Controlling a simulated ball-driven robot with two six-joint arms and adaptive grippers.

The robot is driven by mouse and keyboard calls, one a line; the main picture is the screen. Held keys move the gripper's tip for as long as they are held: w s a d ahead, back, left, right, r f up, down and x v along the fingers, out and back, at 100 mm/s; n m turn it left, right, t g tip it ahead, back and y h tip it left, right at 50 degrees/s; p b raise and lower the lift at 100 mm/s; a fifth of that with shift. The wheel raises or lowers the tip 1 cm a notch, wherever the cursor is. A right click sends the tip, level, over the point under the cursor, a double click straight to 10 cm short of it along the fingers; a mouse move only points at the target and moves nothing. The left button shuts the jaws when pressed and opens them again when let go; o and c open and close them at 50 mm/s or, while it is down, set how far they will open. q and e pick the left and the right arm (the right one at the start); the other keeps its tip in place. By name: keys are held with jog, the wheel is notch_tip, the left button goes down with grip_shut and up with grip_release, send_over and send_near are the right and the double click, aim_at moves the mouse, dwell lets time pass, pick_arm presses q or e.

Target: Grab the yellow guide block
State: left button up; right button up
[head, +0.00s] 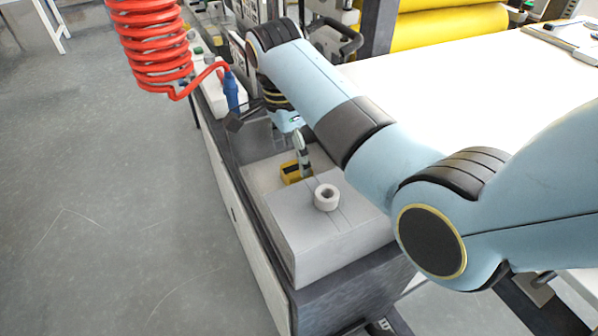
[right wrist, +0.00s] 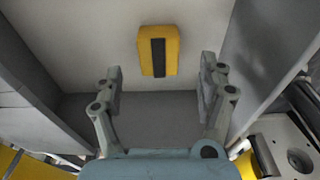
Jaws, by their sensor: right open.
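The yellow guide block (right wrist: 173,51) has a dark stripe down its middle and lies on a light surface at the top centre of the right wrist view. In the head view the yellow guide block (head: 291,172) shows partly, in a recess behind a grey block. My right gripper (right wrist: 160,85) is open, with one finger on each side and nothing between them. The block lies beyond the fingertips, roughly in line with the gap. In the head view my right gripper (head: 301,165) reaches down close beside the block; contact cannot be told. My left gripper is not in view.
A grey block (head: 315,240) with a white ring (head: 327,197) on top stands in front of the recess. A red coiled hose (head: 155,50) with a blue nozzle (head: 231,92) hangs at the left. Grey walls flank the recess in the wrist view.

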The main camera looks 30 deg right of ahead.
aim_at(296, 168)
jog(key=f, duration=0.5)
jog(key=shift+s+d+f, duration=0.1)
jog(key=shift+d+f, duration=0.15)
jog(key=shift+f, duration=0.05)
jog(key=c, duration=1.3)
